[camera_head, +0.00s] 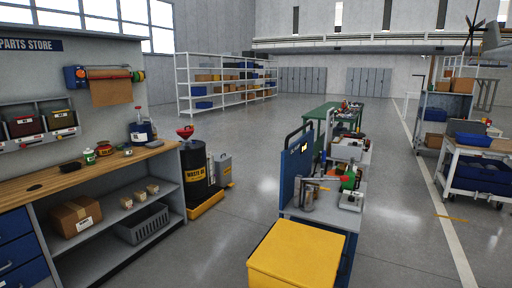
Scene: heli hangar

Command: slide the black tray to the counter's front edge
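The wooden counter (95,172) runs along the left wall, above grey shelves. A small black object (70,167) lies on its top, back from the front edge; it may be the black tray, but it is too small to tell. A flat dark round spot (34,187) shows on the counter to the left of it. My gripper is not in view.
A box (75,215) and grey crate (142,224) sit below. A waste-oil drum (193,175) stands at its right end. A yellow box (296,255) is near front; floor between is clear.

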